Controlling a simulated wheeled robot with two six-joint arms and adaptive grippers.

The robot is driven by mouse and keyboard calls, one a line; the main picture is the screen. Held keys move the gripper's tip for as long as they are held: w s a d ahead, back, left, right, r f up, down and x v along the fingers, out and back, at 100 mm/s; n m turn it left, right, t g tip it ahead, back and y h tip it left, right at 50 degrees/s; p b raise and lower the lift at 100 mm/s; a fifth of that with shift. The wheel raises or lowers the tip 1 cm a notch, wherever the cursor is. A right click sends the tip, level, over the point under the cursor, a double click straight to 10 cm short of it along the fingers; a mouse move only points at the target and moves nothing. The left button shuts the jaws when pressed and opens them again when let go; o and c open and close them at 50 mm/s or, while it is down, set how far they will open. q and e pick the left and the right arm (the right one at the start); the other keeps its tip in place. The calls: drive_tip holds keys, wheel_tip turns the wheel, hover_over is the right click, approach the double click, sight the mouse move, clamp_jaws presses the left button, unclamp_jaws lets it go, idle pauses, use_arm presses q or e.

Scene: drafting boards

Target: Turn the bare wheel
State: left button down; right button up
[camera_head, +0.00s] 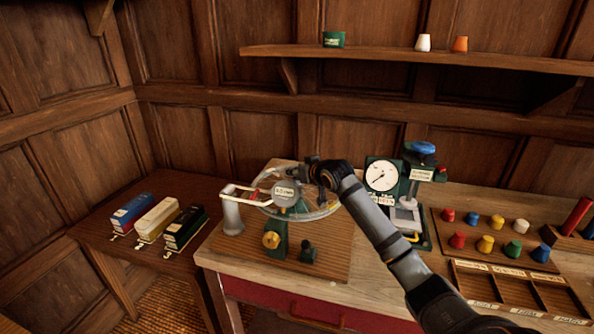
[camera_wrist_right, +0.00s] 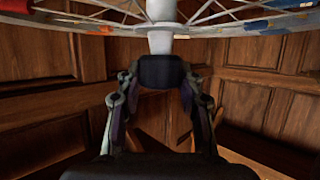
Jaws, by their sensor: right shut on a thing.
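The bare wheel (camera_head: 325,209) lies roughly level on a green stand (camera_head: 280,238) with a yellow knob, on a wooden board. A round grey labelled disc (camera_head: 287,193) covers part of it. In the right wrist view the spoked wheel (camera_wrist_right: 235,12) crosses the top, with a pale hub and coloured patches. My right gripper (camera_head: 318,174) is at the far right side of the wheel. My left gripper is out of view.
A grey post (camera_head: 232,215) stands left of the wheel. A dial gauge (camera_head: 381,175) and green press stand right. Coloured pegs (camera_head: 485,243) and a divided tray (camera_head: 510,290) lie further right. Three boxes (camera_head: 157,217) sit on a side table. A shelf (camera_head: 420,58) runs above.

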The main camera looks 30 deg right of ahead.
clamp_jaws()
drive_tip(key=shift+a+r+p, duration=0.1)
drive_tip(key=shift+r+p, duration=0.05)
drive_tip(key=shift+p, duration=0.3)
drive_tip(key=shift+m+h+p, duration=0.55)
drive_tip(key=shift+m+h, duration=0.15)
drive_tip(key=shift+h, duration=0.1)
drive_tip(key=o, duration=1)
unclamp_jaws()
